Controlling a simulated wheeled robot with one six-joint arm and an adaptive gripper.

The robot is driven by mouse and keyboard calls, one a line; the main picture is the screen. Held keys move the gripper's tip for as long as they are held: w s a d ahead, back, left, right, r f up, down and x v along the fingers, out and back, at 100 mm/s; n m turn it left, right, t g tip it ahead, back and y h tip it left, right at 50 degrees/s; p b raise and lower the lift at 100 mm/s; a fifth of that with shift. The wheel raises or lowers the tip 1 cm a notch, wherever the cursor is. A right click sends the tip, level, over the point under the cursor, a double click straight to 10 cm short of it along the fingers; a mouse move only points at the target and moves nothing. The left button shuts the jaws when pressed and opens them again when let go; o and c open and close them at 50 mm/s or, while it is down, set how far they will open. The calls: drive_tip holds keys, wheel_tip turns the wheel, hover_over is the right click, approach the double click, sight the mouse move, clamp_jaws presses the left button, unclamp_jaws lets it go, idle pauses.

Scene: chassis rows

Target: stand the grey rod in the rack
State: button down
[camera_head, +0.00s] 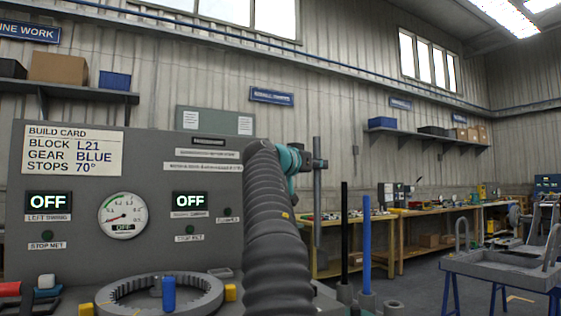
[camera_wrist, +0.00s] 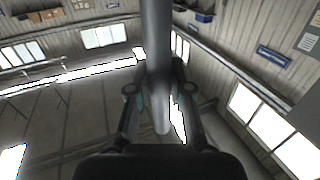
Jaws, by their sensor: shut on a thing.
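The grey rod (camera_head: 317,205) is upright in the head view, right of my dark ribbed arm; its lower end is hard to make out against the benches behind. My gripper (camera_head: 314,163) is shut on it near its upper part. In the wrist view the grey rod (camera_wrist: 157,45) runs between the two fingers of my gripper (camera_wrist: 160,88). A black rod (camera_head: 345,235) and a blue rod (camera_head: 367,245) stand upright in grey round holders of the rack. An empty-looking round holder (camera_head: 392,308) shows at the bottom edge, right of the blue rod. The rack's base is mostly out of view.
A grey panel (camera_head: 65,205) with OFF displays and a gauge stands at the left. A toothed ring (camera_head: 205,300) with a blue peg (camera_head: 168,293) lies in front of it. Wooden benches (camera_head: 420,215) and a blue-legged tray table (camera_head: 490,268) stand behind and right.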

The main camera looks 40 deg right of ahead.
drive_tip(key=s+d+f+m+g+b, duration=0.1)
drive_tip(key=s+d+f+m+g, duration=0.2)
drive_tip(key=s, duration=0.5)
drive_tip(key=s+d+f+m+g+y+b, duration=0.1)
drive_tip(key=s+d+f+m+g+b, duration=0.1)
drive_tip(key=s+d+f+g, duration=0.4)
drive_tip(key=shift+s+d+f+m+g, duration=0.3)
drive_tip(key=shift+s+d+f+m, duration=0.3)
drive_tip(key=shift+s+d+f, duration=0.95)
drive_tip(key=shift+w+a+f, duration=0.3)
drive_tip(key=shift+w, duration=0.15)
wheel_tip(320, 180, down, 8)
drive_tip(key=b, duration=0.8)
drive_tip(key=shift+r, duration=0.2)
idle(1.9)
drive_tip(key=c, duration=1)
unclamp_jaws()
